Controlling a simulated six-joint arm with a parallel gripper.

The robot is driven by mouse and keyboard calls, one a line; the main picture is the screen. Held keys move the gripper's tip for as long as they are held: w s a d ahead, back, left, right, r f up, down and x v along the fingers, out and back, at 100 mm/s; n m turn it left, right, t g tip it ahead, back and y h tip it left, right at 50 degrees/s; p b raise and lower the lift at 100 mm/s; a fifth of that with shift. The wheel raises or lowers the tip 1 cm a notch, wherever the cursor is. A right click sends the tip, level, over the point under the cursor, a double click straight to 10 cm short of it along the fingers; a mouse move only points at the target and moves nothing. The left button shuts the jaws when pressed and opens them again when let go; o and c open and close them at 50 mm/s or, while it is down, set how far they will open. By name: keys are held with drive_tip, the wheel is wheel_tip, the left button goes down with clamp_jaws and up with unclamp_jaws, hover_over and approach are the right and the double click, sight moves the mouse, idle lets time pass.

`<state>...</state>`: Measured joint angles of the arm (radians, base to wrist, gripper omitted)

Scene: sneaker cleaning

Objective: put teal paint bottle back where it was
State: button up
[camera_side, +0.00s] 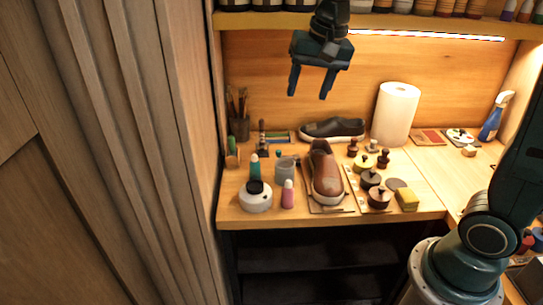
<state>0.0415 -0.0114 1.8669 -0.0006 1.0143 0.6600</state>
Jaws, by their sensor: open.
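The teal paint bottle (254,168) stands upright at the left of the workbench (237,212), just behind a round white pot with a dark top (256,199). The pot hides its lower part.
A brown sneaker (325,175) lies on a board mid-bench, with a dark shoe (332,128) behind. Several tins and brushes crowd its right side. A paper towel roll (396,115) stands behind. A shelf (390,22) spans above; a wooden panel (165,130) is at left.

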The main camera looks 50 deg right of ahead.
drive_tip(key=s+f+n+t, duration=0.1)
drive_tip(key=s+n, duration=0.3)
drive_tip(key=s, duration=0.6)
drive_tip(key=s+a+f+n+t, duration=0.1)
drive_tip(key=s+n, duration=0.3)
drive_tip(key=s, duration=0.7)
drive_tip(key=shift+a+f, duration=0.3)
drive_tip(key=shift+f, duration=0.2)
drive_tip(key=shift+w, duration=0.1)
